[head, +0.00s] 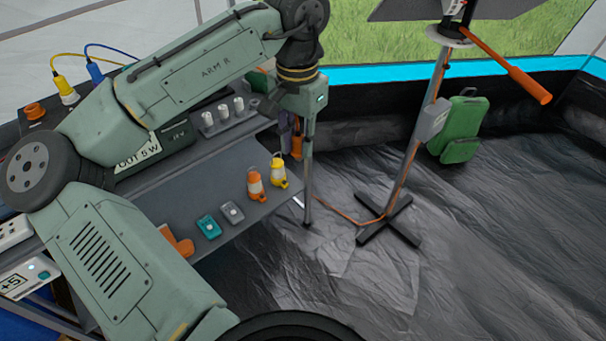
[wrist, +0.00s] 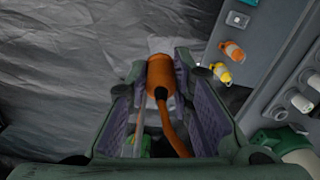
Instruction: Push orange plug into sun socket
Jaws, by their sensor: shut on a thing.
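My gripper (wrist: 162,95) is shut on the orange plug (wrist: 160,78), which sits between the two purple-lined finger pads in the wrist view. Its orange cable (wrist: 172,125) bends down from it toward the bottom of the picture. In the head view the gripper hangs past the table's far edge, and a bit of the orange plug (head: 297,147) shows beside it. I cannot make out a sun mark on any socket. My arm hides part of the dark box (head: 178,142) labelled OUT 5 W.
An orange lantern (head: 256,186) and a yellow lantern (head: 278,172) stand at the table edge. White bottles (head: 223,112) stand in a row behind. A panel stand (head: 412,150) rises from the floor, with an orange cable (head: 345,215) at its foot. The floor at right is mostly clear.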

